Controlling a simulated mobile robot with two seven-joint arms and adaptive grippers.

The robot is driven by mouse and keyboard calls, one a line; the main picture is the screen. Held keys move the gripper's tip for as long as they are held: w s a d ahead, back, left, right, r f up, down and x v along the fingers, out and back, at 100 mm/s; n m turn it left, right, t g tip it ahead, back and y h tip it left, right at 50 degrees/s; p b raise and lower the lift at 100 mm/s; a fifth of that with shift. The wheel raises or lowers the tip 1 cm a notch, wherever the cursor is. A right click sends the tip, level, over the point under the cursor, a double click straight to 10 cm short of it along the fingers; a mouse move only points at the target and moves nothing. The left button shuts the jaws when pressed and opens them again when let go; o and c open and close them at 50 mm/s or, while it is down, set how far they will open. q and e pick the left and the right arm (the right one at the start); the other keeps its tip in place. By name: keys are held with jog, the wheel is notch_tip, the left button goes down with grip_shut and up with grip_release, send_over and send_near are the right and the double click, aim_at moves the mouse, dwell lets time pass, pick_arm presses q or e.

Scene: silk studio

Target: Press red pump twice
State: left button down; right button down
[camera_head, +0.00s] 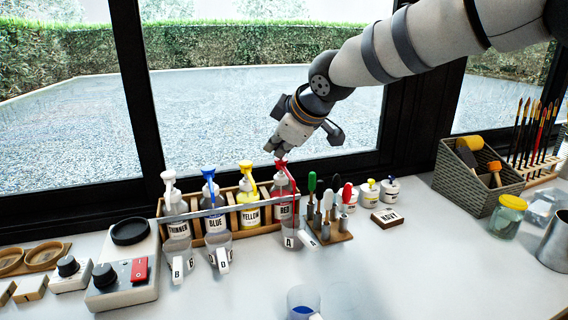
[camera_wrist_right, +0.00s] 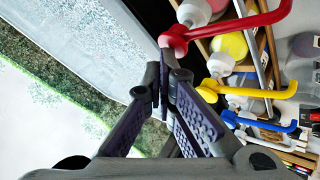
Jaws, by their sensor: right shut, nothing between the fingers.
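The red pump bottle (camera_head: 284,200), labelled RED, stands upright at the right end of a wooden rack of pump bottles. Its red pump head (camera_head: 280,164) is on top, and it shows large in the right wrist view (camera_wrist_right: 178,38). My right gripper (camera_head: 276,150) is shut and empty, pointing down right above the red head. In the right wrist view its fingertips (camera_wrist_right: 165,70) are close together beside the red head; I cannot tell whether they touch it. My left gripper is not in view.
Bottles labelled YELLOW (camera_head: 248,208), BLUE (camera_head: 214,205) and THINNER (camera_head: 176,210) share the rack (camera_head: 232,231). Cups with letter tags stand in front. Upright tools in a wooden block (camera_head: 330,234) stand close to the right. The front middle table is mostly clear.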

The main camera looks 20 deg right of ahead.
jog(key=shift+f, duration=0.55)
jog(key=shift+r, duration=1.4)
notch_tip(320, 180, up, 6)
dwell(1.5)
send_over(278, 160)
jog(key=shift+f, duration=2.95)
